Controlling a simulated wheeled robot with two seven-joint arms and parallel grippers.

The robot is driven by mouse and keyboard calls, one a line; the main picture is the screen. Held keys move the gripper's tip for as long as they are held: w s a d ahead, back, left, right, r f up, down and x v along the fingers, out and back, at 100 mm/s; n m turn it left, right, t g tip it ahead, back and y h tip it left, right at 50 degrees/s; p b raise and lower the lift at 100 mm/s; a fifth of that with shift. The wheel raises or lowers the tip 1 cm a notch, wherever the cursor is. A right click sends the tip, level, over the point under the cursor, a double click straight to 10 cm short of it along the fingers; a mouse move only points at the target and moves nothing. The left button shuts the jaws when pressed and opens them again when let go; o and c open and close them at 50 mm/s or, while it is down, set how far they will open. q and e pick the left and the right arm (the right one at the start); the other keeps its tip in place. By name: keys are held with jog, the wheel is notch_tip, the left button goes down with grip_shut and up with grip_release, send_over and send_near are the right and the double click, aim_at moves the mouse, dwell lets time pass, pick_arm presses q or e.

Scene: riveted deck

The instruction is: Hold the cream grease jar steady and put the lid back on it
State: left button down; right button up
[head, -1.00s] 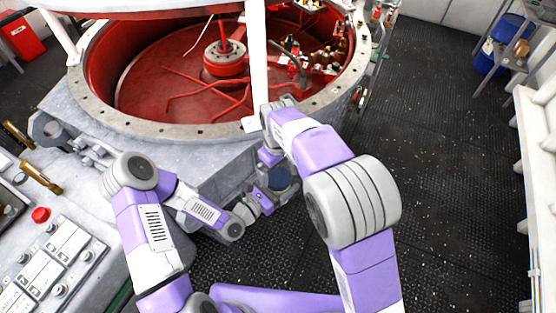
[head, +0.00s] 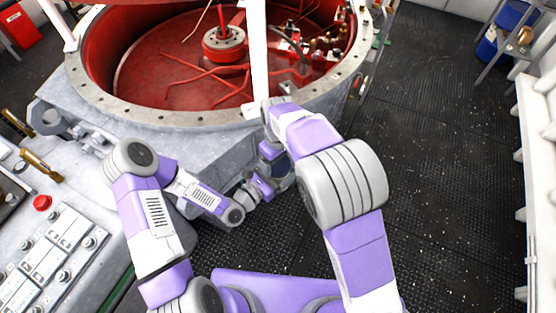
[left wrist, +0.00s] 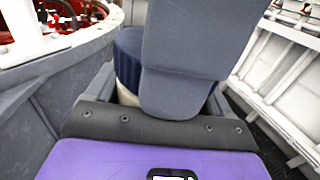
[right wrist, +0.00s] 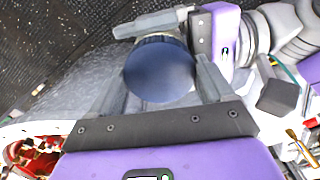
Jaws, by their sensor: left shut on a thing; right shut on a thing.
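The cream grease jar (left wrist: 127,95) shows in the left wrist view as a narrow cream strip, largely covered by a grey finger of my right gripper. Its dark blue ribbed lid (left wrist: 127,50) is directly above it; whether it is fully seated I cannot tell. In the right wrist view the round lid (right wrist: 158,74) lies between the fingers of my right gripper (right wrist: 160,65), which is shut on it from above. My left gripper (head: 262,186) is shut on the jar, lower down. In the head view my arms hide most of the jar and lid.
A large round flanged housing (head: 180,118) with a red interior stands just beyond my grippers. A control panel (head: 50,250) with a red button is at left. Dark riveted floor (head: 430,170) is open at right, up to a white railing (head: 535,180).

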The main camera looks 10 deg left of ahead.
jog(key=o, duration=1.1)
jog(key=shift+c, duration=0.2)
jog(key=shift+r, duration=0.15)
notch_tip(320, 180, up, 12)
jog(key=w+d+f+m, duration=0.1)
jog(key=d+f+m, duration=0.5)
jog(key=f, duration=0.4)
jog(key=w+d+f+m, duration=0.25)
jog(key=d+f, duration=0.45)
jog(key=f, duration=0.4)
jog(key=s+d+f+m+y, duration=0.2)
jog(key=s+d+f, duration=0.2)
jog(key=s+f, duration=0.75)
jog(key=s+a+f+m+y, duration=0.1)
jog(key=s+f, duration=0.1)
jog(key=s, duration=0.3)
jog(key=s+a+f+y, duration=0.1)
jog(key=s, duration=0.4)
jog(key=shift+s+a+f+m+t, duration=0.2)
jog(key=shift+a+f+m+t, duration=0.05)
jog(key=shift+f+m+t, duration=0.1)
